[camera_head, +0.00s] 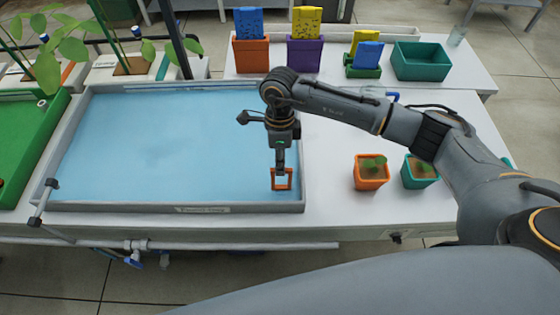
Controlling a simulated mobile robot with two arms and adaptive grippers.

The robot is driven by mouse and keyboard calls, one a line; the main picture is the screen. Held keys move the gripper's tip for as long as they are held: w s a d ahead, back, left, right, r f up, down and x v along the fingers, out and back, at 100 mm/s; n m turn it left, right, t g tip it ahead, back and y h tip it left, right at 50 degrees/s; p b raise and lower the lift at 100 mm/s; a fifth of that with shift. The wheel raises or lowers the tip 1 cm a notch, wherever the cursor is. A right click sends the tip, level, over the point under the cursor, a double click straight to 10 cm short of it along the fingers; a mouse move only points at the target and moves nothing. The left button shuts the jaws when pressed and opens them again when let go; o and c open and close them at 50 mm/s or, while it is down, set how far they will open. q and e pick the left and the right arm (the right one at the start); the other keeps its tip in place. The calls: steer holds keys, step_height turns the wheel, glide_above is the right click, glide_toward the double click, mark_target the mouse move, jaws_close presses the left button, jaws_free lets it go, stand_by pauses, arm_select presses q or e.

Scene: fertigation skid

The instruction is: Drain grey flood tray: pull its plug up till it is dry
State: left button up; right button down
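The grey flood tray (75,128) stands on the white bench and holds a sheet of blue water (165,140). An orange square loop, seemingly the plug's handle (282,187), shows at the tray's near right corner. My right gripper (280,168) points down over the tray, with its tips at the top of the orange loop. Its fingers are too small and dark to tell whether they are shut on it. What lies below the loop cannot be made out. My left gripper is not in view.
Two seedling pots, one orange (371,174) and one teal (419,173), stand right of the tray under my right arm. Pots with sponge-like blocks and a teal bin (420,62) stand behind. A green tray (22,140) is at left. Pipes with blue valves (135,258) run below the front edge.

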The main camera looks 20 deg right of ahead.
step_height(320, 180, up, 4)
steer(key=shift+f, duration=0.2)
steer(key=shift+w, duration=0.15)
steer(key=c, duration=1.4)
jaws_free()
steer(key=shift+o, duration=0.2)
step_height(320, 180, up, 12)
steer(key=w, duration=0.2)
steer(key=shift+d, duration=0.35)
